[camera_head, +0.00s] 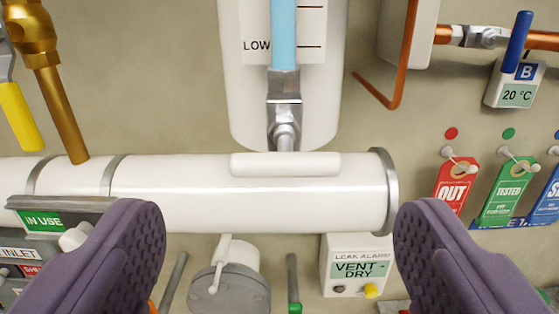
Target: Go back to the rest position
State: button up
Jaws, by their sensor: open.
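My gripper (279,250) shows at the bottom of the head view as two purple ridged fingers, one at the left and one at the right. The fingers are wide apart and nothing is held between them. Behind the gap run a white horizontal pipe (250,195) and the wall fittings below it. The rest position itself is not marked by anything in view.
A white tank (245,95) with a blue level tube (284,35) stands above the pipe. Left are a brass fitting (45,75) and yellow handle (18,115). Right hang red (455,182) and green (507,190) tags. A leak alarm box (356,268) sits below.

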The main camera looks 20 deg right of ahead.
jog(key=s+a+r+n+g+y+b, duration=0.1)
jog(key=s+a+y+b, duration=0.1)
jog(key=a+b, duration=0.5)
jog(key=s+a+r+n+g+y+b, duration=0.1)
jog(key=s+a+r+n+y+b, duration=0.1)
jog(key=a+b, duration=0.5)
jog(key=s+y+b, duration=0.1)
jog(key=s+b, duration=0.1)
jog(key=b, duration=0.2)
jog(key=shift+s, duration=0.2)
jog(key=shift+a+r, duration=0.1)
